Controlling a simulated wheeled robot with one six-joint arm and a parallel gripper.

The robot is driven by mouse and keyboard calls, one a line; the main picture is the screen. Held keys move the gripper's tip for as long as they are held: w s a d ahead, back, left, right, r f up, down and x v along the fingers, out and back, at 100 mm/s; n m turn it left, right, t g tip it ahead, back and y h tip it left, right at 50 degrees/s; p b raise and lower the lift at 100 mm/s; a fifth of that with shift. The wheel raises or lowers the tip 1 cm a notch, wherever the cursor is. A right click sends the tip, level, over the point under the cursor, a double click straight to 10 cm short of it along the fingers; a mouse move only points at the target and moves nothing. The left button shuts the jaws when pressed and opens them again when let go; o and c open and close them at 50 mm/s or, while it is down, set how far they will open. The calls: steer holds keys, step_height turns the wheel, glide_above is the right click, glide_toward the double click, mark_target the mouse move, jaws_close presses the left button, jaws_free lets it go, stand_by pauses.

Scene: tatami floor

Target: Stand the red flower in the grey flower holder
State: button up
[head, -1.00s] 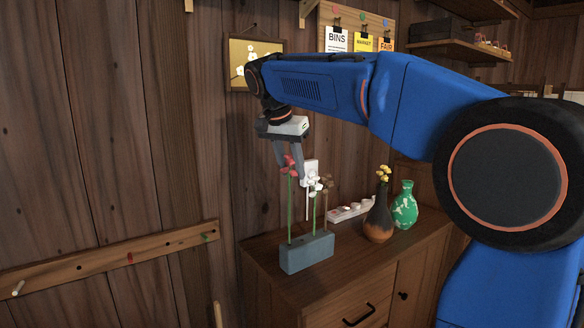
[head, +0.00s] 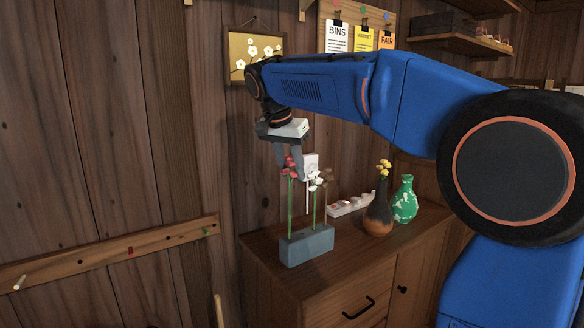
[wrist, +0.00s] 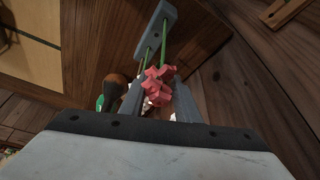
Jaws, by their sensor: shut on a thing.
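The red flower (head: 290,164) stands upright on a thin green stem at the left end of the grey flower holder (head: 306,247). The stem's lower end meets the holder's top in the head view; I cannot tell how deep it sits. My gripper (head: 288,166) is above the holder, shut on the red flower near its head. In the wrist view the red flower head (wrist: 158,84) is between my two fingers (wrist: 155,100), with the holder (wrist: 160,22) beyond it. A white flower (head: 315,181) stands beside it in the holder, partly overlapping a brownish one (head: 327,174).
The holder rests on a wooden cabinet (head: 345,262).

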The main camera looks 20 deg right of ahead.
steer(key=shift+f, duration=2.75)
steer(key=o, duration=1.1)
steer(key=v, duration=1.7)
steer(key=shift+r, duration=0.15)
steer(key=shift+s, duration=0.1)
